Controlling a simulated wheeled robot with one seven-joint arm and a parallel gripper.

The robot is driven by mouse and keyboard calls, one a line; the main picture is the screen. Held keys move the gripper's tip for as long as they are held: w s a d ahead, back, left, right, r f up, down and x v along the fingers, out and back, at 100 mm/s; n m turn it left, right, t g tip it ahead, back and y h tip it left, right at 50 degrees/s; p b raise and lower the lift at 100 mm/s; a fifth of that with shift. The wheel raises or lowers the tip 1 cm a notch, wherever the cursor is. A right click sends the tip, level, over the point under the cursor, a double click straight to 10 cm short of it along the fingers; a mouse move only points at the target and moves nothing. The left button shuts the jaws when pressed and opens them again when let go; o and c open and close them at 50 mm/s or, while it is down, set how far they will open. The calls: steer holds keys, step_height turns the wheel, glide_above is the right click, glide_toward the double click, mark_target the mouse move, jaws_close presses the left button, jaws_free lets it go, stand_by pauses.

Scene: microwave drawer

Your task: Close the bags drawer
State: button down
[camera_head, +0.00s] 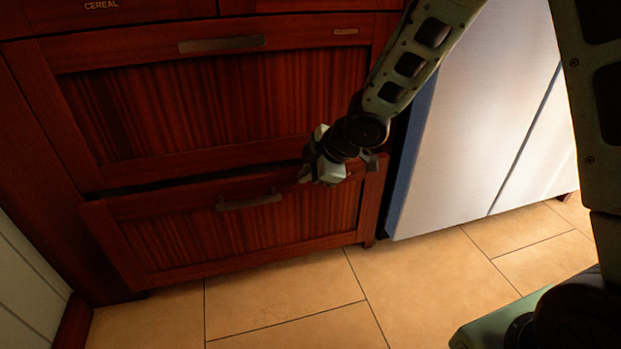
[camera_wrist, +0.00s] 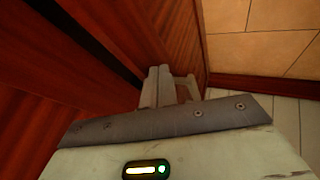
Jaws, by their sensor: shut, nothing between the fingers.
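The lowest drawer (camera_head: 170,241) has a dark red-brown wood front and a metal bar handle (camera_head: 248,202). It stands a little out from the cabinet, with a dark gap along its top edge. No BAGS label can be read on it; my gripper covers part of its upper right. My gripper (camera_head: 318,172) is shut and empty at the upper right of this drawer front, to the right of the handle. Whether it touches the wood is unclear. In the wrist view, the fingers (camera_wrist: 168,88) are together close to the red wood.
Above is a larger closed drawer (camera_head: 200,115) with a bar handle and a small unreadable label. A drawer marked CEREAL (camera_head: 101,5) is at top left. A silver appliance (camera_head: 480,120) stands to the right. The tiled floor (camera_head: 285,300) in front is clear.

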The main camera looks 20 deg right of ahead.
steer(key=shift+w, duration=0.1)
steer(key=shift+w+p, duration=1.15)
steer(key=shift+p, duration=0.05)
